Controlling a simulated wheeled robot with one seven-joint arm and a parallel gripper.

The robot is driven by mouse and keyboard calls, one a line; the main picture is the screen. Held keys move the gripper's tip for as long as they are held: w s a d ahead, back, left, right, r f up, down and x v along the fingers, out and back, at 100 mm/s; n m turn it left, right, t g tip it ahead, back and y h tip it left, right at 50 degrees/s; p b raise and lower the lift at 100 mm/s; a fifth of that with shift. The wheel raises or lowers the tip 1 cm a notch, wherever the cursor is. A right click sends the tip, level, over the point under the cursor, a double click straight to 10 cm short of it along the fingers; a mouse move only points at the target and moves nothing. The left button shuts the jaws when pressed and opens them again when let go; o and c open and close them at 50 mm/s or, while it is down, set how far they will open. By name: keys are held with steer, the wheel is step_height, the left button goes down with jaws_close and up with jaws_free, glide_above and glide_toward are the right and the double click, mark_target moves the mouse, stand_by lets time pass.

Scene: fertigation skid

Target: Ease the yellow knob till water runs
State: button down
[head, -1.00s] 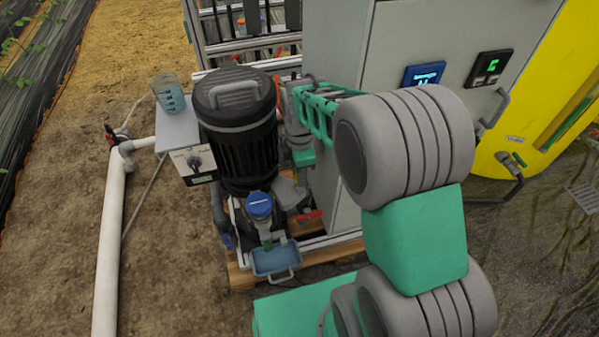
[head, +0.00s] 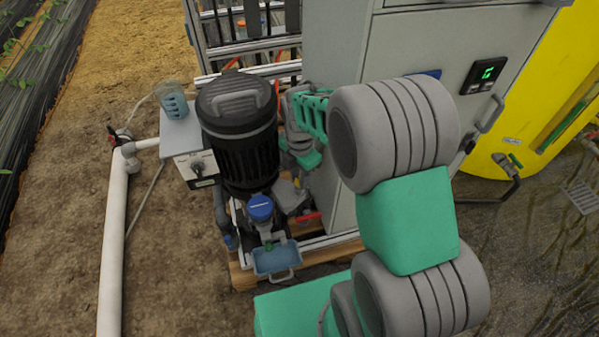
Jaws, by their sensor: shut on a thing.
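I see no yellow knob in the head view. The only large yellow thing is a tank at the right. My arm reaches across to the black motor of the pump (head: 237,140), and its wrist passes down beside the motor's right side, in front of the grey cabinet (head: 335,190). My gripper's fingers are hidden, so what they hold does not show. Below the motor are a blue cap (head: 260,207), a small green fitting and a blue tray (head: 277,260). I can make out no running water, and the tray's contents are unclear.
A white pipe (head: 115,230) runs along the soil. The yellow tank (head: 520,120) is at the right. Bare soil is free at the lower left.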

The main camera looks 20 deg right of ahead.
steer(key=n+p, duration=0.2)
steer(key=n, duration=0.3)
steer(key=shift+r+n+p, duration=0.1)
steer(key=shift+n+p, duration=0.2)
steer(key=shift+p, duration=0.05)
steer(key=n+p, duration=0.1)
steer(key=n, duration=0.3)
steer(key=shift+n+p, duration=0.35)
steer(key=shift+n, duration=0.05)
steer(key=c, duration=1.1)
jaws_free()
steer(key=shift+c, duration=0.2)
step_height(320, 180, up, 8)
steer(key=shift+f+p, duration=0.2)
steer(key=shift+p, duration=0.45)
